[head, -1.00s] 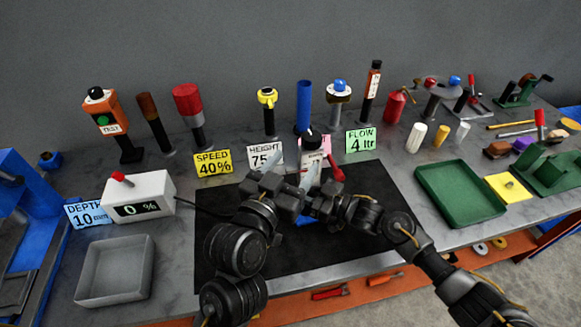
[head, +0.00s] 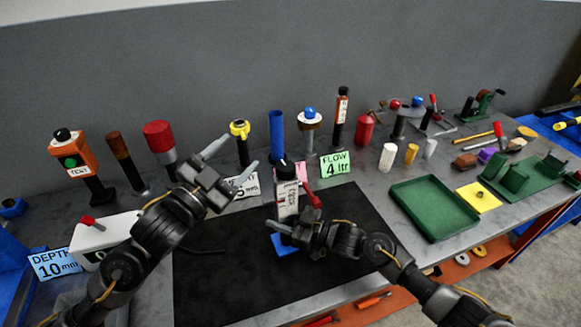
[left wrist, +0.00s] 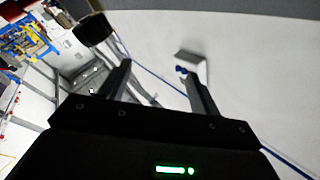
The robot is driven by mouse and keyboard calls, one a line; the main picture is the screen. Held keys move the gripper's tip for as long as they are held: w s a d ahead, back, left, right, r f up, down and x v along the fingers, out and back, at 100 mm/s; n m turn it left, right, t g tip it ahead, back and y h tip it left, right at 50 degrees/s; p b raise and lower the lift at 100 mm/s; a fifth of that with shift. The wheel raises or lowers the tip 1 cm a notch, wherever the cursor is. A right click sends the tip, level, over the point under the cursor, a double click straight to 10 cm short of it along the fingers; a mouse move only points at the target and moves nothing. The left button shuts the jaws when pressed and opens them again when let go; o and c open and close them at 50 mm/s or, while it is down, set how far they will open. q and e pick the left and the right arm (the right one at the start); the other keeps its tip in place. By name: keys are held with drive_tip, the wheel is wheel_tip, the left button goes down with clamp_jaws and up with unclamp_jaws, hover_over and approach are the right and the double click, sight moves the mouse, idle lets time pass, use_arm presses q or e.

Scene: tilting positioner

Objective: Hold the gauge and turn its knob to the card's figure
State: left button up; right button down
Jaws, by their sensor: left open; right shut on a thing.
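The gauge (head: 287,196) is a pale upright body with a printed face and a black knob (head: 286,168) on top. It stands over the black mat near the back edge. My right gripper (head: 288,233) is shut on the gauge low down, with its fingers partly hidden by my wrist. My left gripper (head: 231,160) is open and empty, raised to the left of the gauge and apart from the knob. Its spread fingers show in the left wrist view (left wrist: 160,85) with nothing between them. The cards read DEPTH 10 mm (head: 55,263) and FLOW 4 ltr (head: 336,165); the height card (head: 246,189) is partly covered.
A red lever (head: 312,196) stands beside the gauge and a blue piece (head: 284,246) lies below it. Several posts line the back, including a blue tube (head: 277,135). A green tray (head: 436,207) is at right. The black mat (head: 225,270) is largely clear.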

sight(292, 166)
use_arm(q)
drive_tip(key=s+d+f+n+g+h, duration=0.1)
drive_tip(key=s+f+n+g+h, duration=0.1)
drive_tip(key=f+g, duration=0.3)
drive_tip(key=shift+s+d+f+g+h, duration=0.2)
drive_tip(key=shift+s+d+g+h, duration=0.15)
drive_tip(key=shift+s+g+h, duration=0.45)
drive_tip(key=shift+w, duration=0.25)
drive_tip(key=x, duration=1.2)
drive_tip(key=shift+s+f, duration=0.1)
drive_tip(key=shift+f, duration=0.05)
drive_tip(key=shift+c, duration=0.3)
drive_tip(key=c, duration=0.9)
